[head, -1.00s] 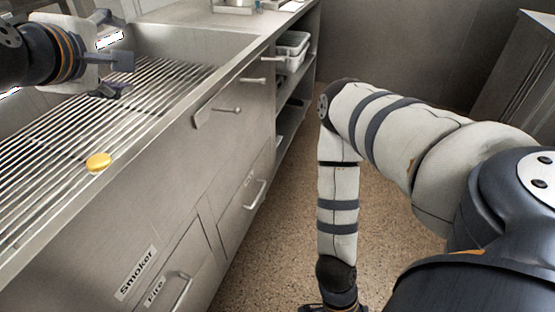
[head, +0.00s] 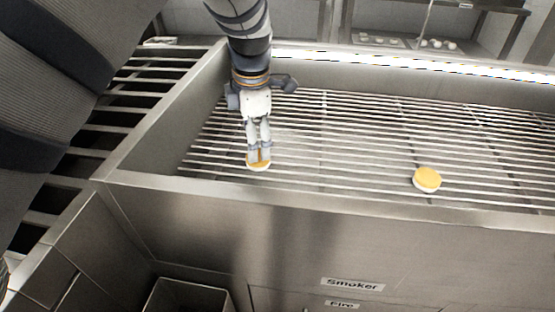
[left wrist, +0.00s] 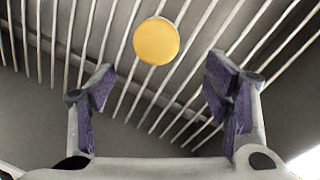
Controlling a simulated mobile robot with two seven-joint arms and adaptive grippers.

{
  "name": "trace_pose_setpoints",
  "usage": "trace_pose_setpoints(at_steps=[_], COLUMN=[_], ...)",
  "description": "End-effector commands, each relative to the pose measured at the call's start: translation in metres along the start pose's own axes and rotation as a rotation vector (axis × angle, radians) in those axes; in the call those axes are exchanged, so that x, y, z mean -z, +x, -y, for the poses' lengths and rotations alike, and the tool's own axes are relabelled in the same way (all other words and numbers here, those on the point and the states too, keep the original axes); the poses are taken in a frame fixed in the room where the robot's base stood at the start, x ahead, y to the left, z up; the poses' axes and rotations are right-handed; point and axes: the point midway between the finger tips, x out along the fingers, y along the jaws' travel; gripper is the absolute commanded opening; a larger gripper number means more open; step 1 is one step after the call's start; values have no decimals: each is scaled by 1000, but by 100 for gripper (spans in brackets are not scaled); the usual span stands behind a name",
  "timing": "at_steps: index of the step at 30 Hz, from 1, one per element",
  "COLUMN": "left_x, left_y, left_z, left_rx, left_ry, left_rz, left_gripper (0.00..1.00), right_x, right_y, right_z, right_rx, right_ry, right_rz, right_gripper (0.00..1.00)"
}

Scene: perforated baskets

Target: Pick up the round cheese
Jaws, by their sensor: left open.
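One round cheese (head: 259,167), yellow on top with a white side, lies on the smoker's metal grate under my left gripper (head: 259,153). The fingers hide part of its top. A second, similar round piece (head: 427,178) lies on the grate farther right. In the left wrist view, a yellow round cheese (left wrist: 156,41) lies on the bars beyond the open fingers, in line with the gap between them. The left gripper (left wrist: 158,85) is open with nothing between its purple pads. My right gripper is out of view.
The grate (head: 330,140) sits inside raised metal walls, with a front rim (head: 330,205) nearer me. A slatted rack (head: 130,100) adjoins on the left. An open metal bin (head: 185,298) is below. Most of the grate around the two pieces is clear.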

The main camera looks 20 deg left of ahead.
Motion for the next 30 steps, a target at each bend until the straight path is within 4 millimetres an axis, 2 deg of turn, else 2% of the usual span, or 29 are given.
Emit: trace_pose_setpoints(at_steps=[12, 19, 20, 24, 27, 30], left_x=[-3, -4, -4, -4, -4, -4], left_y=[66, 69, 69, 69, 69, 69], left_z=[-4, -5, -5, -4, -4, -4], left_rx=[1, -3, -3, -3, -3, -3], left_ry=[2, 3, 3, 3, 3, 3], left_rz=[2, 4, 4, 4, 4, 4], left_gripper=[71, 71, 69, 37, 18, 18], right_x=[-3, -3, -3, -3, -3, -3], right_y=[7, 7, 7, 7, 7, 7], right_z=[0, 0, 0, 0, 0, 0], right_rx=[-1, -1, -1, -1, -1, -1], right_ry=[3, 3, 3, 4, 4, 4], right_rz=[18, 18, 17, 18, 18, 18], right_gripper=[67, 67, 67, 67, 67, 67])
